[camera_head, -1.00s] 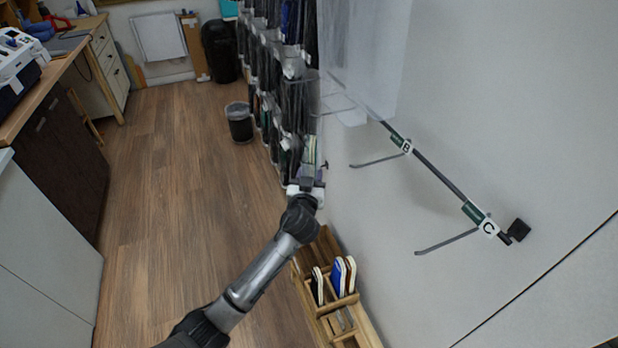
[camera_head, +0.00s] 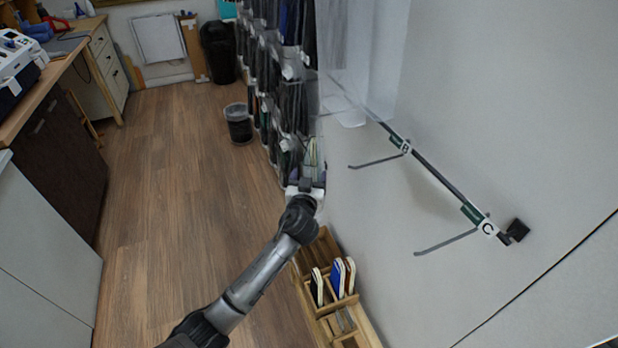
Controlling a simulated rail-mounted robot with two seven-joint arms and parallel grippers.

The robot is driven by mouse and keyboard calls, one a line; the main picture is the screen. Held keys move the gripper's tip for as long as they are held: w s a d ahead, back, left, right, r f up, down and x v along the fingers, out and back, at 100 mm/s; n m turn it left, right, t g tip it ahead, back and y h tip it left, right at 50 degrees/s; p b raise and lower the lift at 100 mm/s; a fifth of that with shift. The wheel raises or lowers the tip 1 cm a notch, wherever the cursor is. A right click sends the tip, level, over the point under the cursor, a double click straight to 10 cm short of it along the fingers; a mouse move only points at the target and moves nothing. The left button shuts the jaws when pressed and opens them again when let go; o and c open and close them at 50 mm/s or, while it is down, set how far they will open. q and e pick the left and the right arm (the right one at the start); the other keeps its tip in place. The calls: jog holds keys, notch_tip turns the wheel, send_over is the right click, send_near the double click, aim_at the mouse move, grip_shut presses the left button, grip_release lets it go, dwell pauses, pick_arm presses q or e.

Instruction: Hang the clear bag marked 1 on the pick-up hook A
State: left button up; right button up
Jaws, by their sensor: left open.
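A clear, see-through bag (camera_head: 385,60) hangs at the far end of the dark wall rail (camera_head: 440,174), at the top of the view. Its mark cannot be read. Hook A and its label cannot be made out behind the clear plastic, so the exact hold on the hook is unclear. My left gripper (camera_head: 308,170) is open, below and left of the bag and close to the rack. It looks apart from the bag, and its fingertips are hard to tell from the clear packs behind. My right gripper is not in view.
Hook B (camera_head: 376,162) and hook C (camera_head: 444,242) are bare. A rack of hanging packs (camera_head: 290,95) stands left of the bag.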

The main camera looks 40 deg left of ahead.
pick_arm(q)
jog(key=p+v, duration=0.1)
jog(key=v, duration=1.3)
jog(key=shift+p, duration=0.4)
jog(key=shift+w, duration=0.1)
